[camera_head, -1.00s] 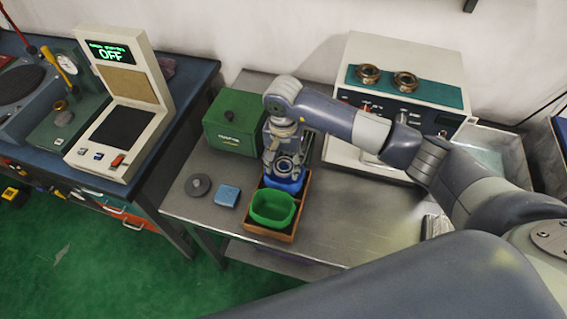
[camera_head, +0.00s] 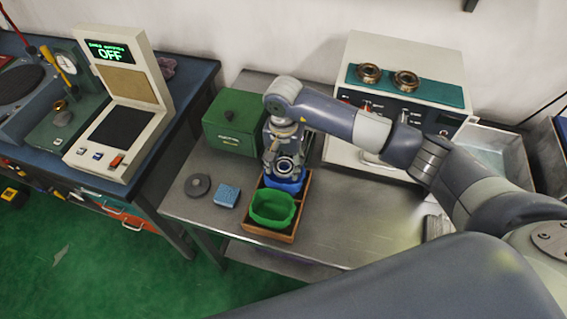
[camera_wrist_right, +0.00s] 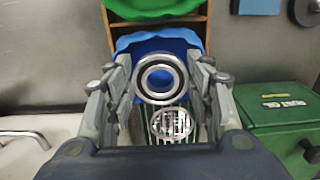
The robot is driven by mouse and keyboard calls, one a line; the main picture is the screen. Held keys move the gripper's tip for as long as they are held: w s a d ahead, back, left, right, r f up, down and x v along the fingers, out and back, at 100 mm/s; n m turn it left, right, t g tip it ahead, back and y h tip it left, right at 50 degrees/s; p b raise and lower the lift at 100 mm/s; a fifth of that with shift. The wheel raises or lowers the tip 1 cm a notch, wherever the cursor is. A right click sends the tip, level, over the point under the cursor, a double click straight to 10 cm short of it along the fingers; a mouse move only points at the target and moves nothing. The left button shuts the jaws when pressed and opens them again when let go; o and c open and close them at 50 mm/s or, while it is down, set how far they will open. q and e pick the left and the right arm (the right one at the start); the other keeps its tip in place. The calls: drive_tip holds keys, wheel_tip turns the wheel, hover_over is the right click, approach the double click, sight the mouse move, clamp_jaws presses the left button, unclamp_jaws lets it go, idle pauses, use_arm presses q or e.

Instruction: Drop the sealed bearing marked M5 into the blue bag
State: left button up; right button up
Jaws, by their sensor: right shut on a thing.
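My right gripper (camera_head: 283,167) is shut on a sealed bearing, a metal ring with a dark band (camera_wrist_right: 159,78). The bearing also shows between the fingers in the head view (camera_head: 285,165). In both views the gripper is over the blue bag (camera_head: 285,185), which is partly hidden behind the gripper and bearing; its rim shows in the right wrist view (camera_wrist_right: 170,37). No M5 mark can be read on the bearing. A green bag (camera_head: 272,208) stands in front of the blue one in the same wooden tray (camera_head: 304,192). My left gripper is not in view.
A green box (camera_head: 234,122) stands close on the left of the tray. A blue block (camera_head: 227,195) and a grey disc (camera_head: 197,186) lie left of it. A machine (camera_head: 400,85) with two brass rings stands behind right. The bench right of the tray is clear.

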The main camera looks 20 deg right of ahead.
drive_tip(key=shift+f+b, duration=0.2)
drive_tip(key=shift+b, duration=0.1)
idle(1.0)
drive_tip(key=o, duration=1.1)
wheel_tip(320, 180, up, 8)
drive_tip(key=p, duration=0.3)
